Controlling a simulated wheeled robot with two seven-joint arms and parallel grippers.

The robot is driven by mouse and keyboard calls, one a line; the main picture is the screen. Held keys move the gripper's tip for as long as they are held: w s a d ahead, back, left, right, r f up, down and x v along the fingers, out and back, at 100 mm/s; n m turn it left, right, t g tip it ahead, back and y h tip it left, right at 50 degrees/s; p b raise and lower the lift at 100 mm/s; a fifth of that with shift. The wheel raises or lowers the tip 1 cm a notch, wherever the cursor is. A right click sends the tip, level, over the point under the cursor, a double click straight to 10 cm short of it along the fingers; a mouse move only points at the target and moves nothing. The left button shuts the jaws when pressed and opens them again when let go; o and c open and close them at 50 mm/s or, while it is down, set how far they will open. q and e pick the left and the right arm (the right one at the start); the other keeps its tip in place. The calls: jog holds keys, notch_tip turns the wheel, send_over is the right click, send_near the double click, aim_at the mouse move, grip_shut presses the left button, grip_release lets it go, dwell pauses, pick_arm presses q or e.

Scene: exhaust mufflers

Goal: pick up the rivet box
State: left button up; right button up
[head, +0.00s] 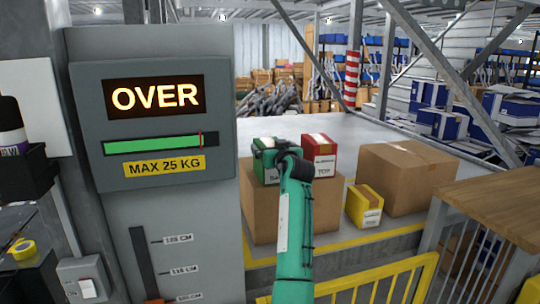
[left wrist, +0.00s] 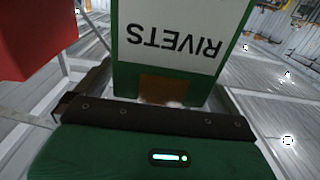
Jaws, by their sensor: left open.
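The rivet box is a green box (head: 264,166) with a white label, standing on a large cardboard box in the head view, partly hidden by my left gripper (head: 289,152). In the left wrist view the rivet box (left wrist: 176,40) stands close in front of the palm, with RIVETS upside down on its label. My left gripper is open at the box, and parts of its dark jaws show to either side of the box's near end. I cannot tell whether they touch it. My right gripper is in neither view.
A red box (head: 319,157) stands right beside the green one. The cardboard box (head: 268,212) under them sits on a pale platform, near a yellow box (head: 364,206) and a larger carton (head: 408,178). A yellow railing (head: 400,270) crosses in front. A grey post's display (head: 155,97) reads OVER.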

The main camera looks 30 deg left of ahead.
pick_arm(q)
jog(key=shift+w+a+r, duration=0.15)
jog(key=shift+w+a, duration=0.2)
jog(key=shift+a, duration=0.2)
jog(key=shift+w+a+f, duration=0.2)
jog(key=shift+w+a, duration=0.1)
jog(key=shift+w, duration=0.05)
jog(key=c, duration=1.7)
jog(key=shift+r, duration=0.1)
jog(key=shift+c, duration=1.1)
